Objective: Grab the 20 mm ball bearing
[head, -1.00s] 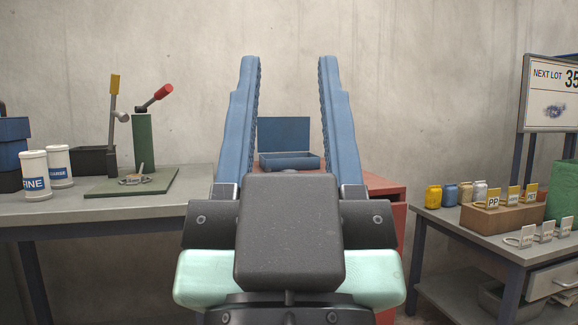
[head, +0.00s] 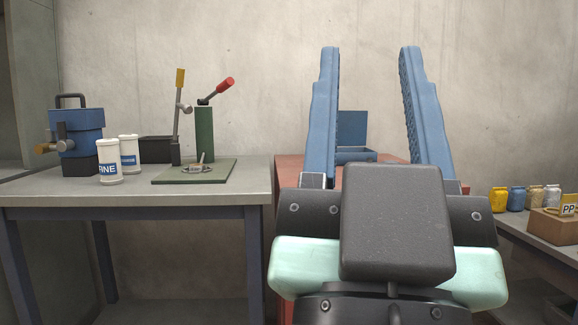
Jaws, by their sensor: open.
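I see no ball bearing in the head view. My gripper (head: 370,60) is open, with its two blue fingers pointing up and well apart. Nothing shows between the fingertips but the wall. Behind the fingers, an open blue box (head: 357,154) with a raised lid stands on a red cabinet (head: 288,178). The gripper hides much of the box and the cabinet top, and the inside of the box cannot be seen.
A grey workbench (head: 225,185) at left holds a green lever press (head: 205,135), two white canisters (head: 110,160), a dark bin (head: 156,149) and a blue device (head: 75,135). At right, a table carries several small jars (head: 516,198) and a brown block (head: 553,226).

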